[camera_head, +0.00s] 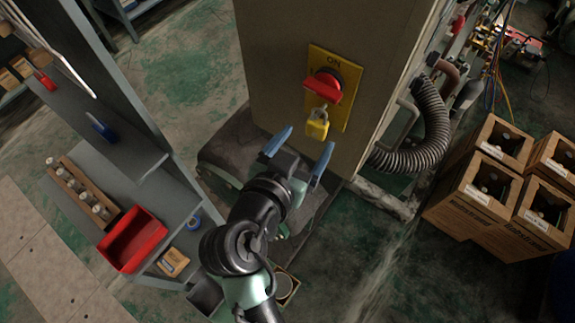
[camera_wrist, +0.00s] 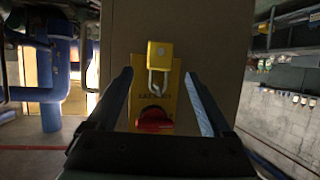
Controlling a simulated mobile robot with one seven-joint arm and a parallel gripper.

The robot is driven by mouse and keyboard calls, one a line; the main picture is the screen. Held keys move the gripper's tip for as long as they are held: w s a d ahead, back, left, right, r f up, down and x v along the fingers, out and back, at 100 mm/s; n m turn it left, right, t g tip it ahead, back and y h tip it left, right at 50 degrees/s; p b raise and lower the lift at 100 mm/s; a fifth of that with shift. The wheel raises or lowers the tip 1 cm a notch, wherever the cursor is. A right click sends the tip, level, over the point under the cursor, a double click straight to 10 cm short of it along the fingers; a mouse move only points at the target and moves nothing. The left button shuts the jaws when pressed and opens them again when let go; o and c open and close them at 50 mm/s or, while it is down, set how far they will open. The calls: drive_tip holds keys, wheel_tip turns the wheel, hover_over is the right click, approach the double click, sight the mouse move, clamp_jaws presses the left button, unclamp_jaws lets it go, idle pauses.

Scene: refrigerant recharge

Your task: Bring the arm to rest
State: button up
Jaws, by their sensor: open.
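My gripper (camera_head: 300,150) is open and empty, with two blue fingers spread apart. In the head view it is just below and in front of a yellow padlock (camera_head: 317,124). The padlock hangs at a red rotary switch handle (camera_head: 324,86) on a yellow plate (camera_head: 346,72) marked ON, fixed to a tan cabinet (camera_head: 275,60). In the wrist view the padlock (camera_wrist: 160,55), its shackle and the red handle (camera_wrist: 153,120) show between the fingers (camera_wrist: 160,95), apart from them.
A grey shelf (camera_head: 130,150) with a red bin (camera_head: 132,240) stands on the left. A ribbed hose (camera_head: 432,125) runs along the cabinet's right side. Bare floor (camera_head: 375,240) lies between my arm and the crates.

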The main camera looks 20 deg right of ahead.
drive_tip(key=b+v, duration=0.2)
drive_tip(key=v, duration=0.6)
drive_tip(key=shift+s, duration=0.15)
drive_tip(key=w+a+r+n+t+y+b, duration=0.1)
drive_tip(key=w+a+r+n+t+y, duration=0.15)
drive_tip(key=w+r+t, duration=0.4)
drive_tip(key=w+a+r+n+t+y, duration=0.1)
drive_tip(key=w+a+r+y, duration=0.2)
drive_tip(key=r, duration=0.7)
drive_tip(key=s+r+n+t+y, duration=0.1)
drive_tip(key=s+r+t, duration=0.1)
drive_tip(key=r, duration=0.6)
drive_tip(key=s+r+n+t+y+b, duration=0.1)
drive_tip(key=r+t, duration=0.3)
drive_tip(key=r, duration=0.5)
drive_tip(key=s+r+n+t+y, duration=0.1)
drive_tip(key=s+r+n+t, duration=0.1)
drive_tip(key=r, duration=0.6)
drive_tip(key=shift+s+a+r+n+t, duration=0.25)
drive_tip(key=shift+a+n+t, duration=0.2)
drive_tip(key=shift+t, duration=0.5)
drive_tip(key=shift+f+y, duration=0.1)
drive_tip(key=shift+y, duration=0.15)
